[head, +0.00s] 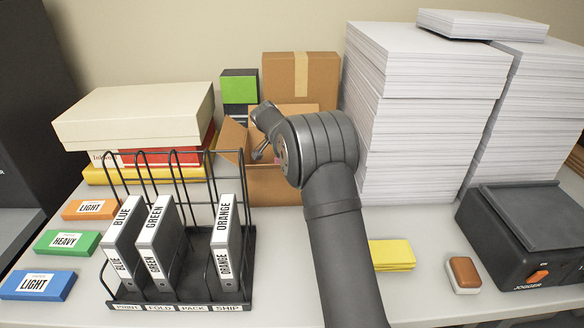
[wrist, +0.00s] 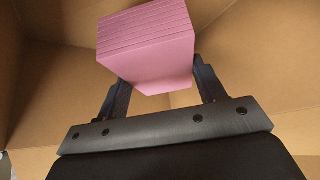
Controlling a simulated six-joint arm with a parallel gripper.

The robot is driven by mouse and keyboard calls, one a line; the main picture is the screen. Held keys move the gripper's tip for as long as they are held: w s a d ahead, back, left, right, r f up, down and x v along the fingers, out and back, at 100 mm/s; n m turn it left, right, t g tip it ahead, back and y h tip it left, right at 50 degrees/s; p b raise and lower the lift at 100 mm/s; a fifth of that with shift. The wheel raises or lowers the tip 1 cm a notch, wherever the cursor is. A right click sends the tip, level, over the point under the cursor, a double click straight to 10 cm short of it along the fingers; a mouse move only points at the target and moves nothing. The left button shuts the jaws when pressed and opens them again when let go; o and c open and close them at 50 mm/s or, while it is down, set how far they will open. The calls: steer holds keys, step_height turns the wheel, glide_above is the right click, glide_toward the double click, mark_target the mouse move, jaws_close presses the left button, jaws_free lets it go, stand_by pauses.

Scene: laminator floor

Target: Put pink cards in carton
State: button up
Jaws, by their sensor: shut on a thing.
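The pink cards (wrist: 150,50) are a neat stack between the two fingers of my gripper (wrist: 163,85) in the wrist view. My gripper is shut on the stack, with brown cardboard walls around it. The open carton (head: 270,187) stands at the back middle in the head view, with a flap raised at its left. My wrist is over the carton there and hides part of its opening. My fingers (head: 261,152) point down at the opening. I cannot tell whether the cards touch the carton's floor.
A black rack (head: 245,285) with labelled binders stands in front left of the carton. Tall paper stacks (head: 420,130) rise close on its right. A closed box (head: 300,75) is behind. Yellow cards (head: 391,255) and a jogger (head: 530,245) are at the right.

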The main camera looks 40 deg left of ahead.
steer(key=shift+f, duration=2.3)
steer(key=shift+f, duration=0.1)
steer(key=o, duration=1.2)
steer(key=shift+f, duration=0.1)
steer(key=shift+o, duration=0.2)
steer(key=shift+v, duration=2.2)
steer(key=shift+w, duration=0.1)
